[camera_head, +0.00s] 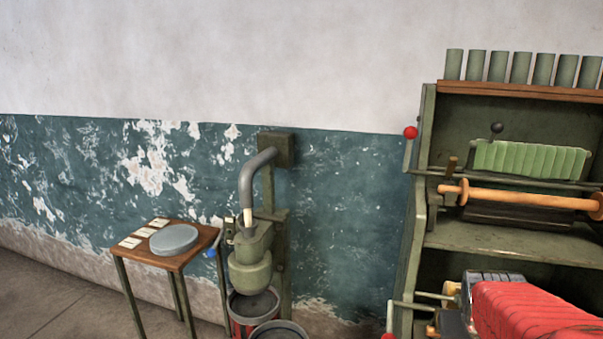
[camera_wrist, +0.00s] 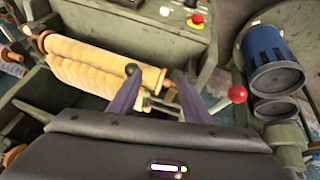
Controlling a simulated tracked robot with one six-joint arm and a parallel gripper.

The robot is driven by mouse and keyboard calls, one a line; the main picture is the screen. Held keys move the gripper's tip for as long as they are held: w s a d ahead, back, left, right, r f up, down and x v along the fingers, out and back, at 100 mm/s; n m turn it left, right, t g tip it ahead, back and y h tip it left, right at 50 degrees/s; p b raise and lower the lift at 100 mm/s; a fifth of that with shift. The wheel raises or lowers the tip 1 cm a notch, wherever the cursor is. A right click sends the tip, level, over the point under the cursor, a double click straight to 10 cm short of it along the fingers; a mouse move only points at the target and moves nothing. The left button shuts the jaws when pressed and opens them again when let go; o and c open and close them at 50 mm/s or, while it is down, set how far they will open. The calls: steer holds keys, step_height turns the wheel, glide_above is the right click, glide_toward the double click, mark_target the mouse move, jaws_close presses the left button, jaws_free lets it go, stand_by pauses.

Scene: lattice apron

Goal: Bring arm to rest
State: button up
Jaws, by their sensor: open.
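My gripper (camera_wrist: 158,90) shows in the wrist view, its two dark purple-grey fingers spread apart. I see nothing held between them. A black knob (camera_wrist: 132,70) appears close to the left fingertip; I cannot tell whether they touch. Beyond the fingers are metal rods and the orange end of a roller. My gripper cannot be made out in the head view.
In the wrist view, a cream ribbed roll (camera_wrist: 90,65) lies left, a red-ball lever (camera_wrist: 237,94) right, and a blue container (camera_wrist: 275,65) farther right. The head view shows a green rack (camera_head: 470,235), a red ribbed thing (camera_head: 530,312) and a small table (camera_head: 190,258).

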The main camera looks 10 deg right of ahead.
steer(key=s+a+r+n+t+y, duration=0.1)
steer(key=a+r+n+y, duration=0.1)
steer(key=a, duration=1.2)
steer(key=s+a+r+n+t+y, duration=0.1)
steer(key=s+a+r+n+y, duration=0.1)
steer(key=a, duration=1.2)
steer(key=shift+s+r+n+y, duration=0.2)
steer(key=shift+r+n+y, duration=0.1)
steer(key=shift+r+n, duration=0.15)
